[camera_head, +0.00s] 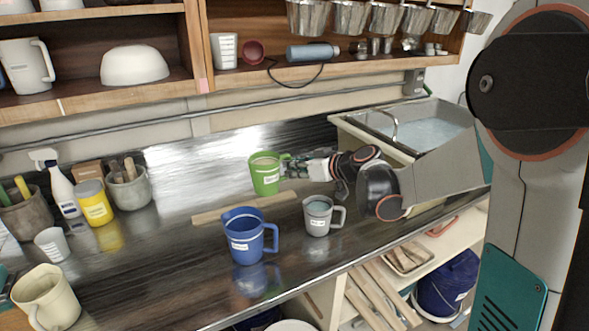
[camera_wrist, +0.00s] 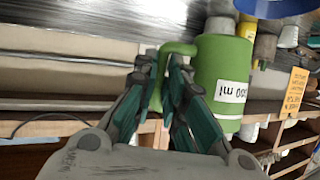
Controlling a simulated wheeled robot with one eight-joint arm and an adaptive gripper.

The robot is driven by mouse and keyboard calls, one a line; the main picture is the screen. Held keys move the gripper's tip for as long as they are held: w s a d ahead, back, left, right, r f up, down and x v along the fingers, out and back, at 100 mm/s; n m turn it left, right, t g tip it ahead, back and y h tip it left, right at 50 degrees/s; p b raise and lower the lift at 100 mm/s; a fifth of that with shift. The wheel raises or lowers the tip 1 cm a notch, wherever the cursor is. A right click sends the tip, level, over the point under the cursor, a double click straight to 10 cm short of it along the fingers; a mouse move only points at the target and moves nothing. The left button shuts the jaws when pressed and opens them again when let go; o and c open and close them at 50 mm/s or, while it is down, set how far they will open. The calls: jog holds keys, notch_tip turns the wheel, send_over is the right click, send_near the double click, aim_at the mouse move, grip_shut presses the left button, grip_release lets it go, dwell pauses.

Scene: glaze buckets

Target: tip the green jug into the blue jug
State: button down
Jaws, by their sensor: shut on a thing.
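The green jug (camera_head: 265,178) with a white label is upright, with pale contents near its rim. My gripper (camera_head: 291,168) reaches it from the right and is shut on its handle. In the wrist view the green jug (camera_wrist: 222,72) appears upside down, its handle between my fingertips (camera_wrist: 165,62). Whether its base touches the counter is unclear. The blue jug (camera_head: 246,238) stands upright on the counter, nearer the front and slightly left of the green jug, its handle to the right. Its inside is hard to see. The two jugs are apart.
A grey jug (camera_head: 318,216) with bluish contents stands right of the blue jug, below my arm. A wooden strip (camera_head: 240,209) lies between the green and blue jugs. A sink (camera_head: 425,125) is at back right. A cream jug (camera_head: 45,298) is at front left. The left-centre counter is clear.

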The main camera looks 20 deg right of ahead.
jog(key=shift+w+d+f+n+h, duration=0.1)
jog(key=shift+d+f+n+h, duration=0.1)
jog(key=shift+f+n+h, duration=0.3)
jog(key=shift+w+d+f+n+h, duration=0.15)
jog(key=shift+f+n+h, duration=0.25)
jog(key=shift+n, duration=0.2)
dwell(0.3)
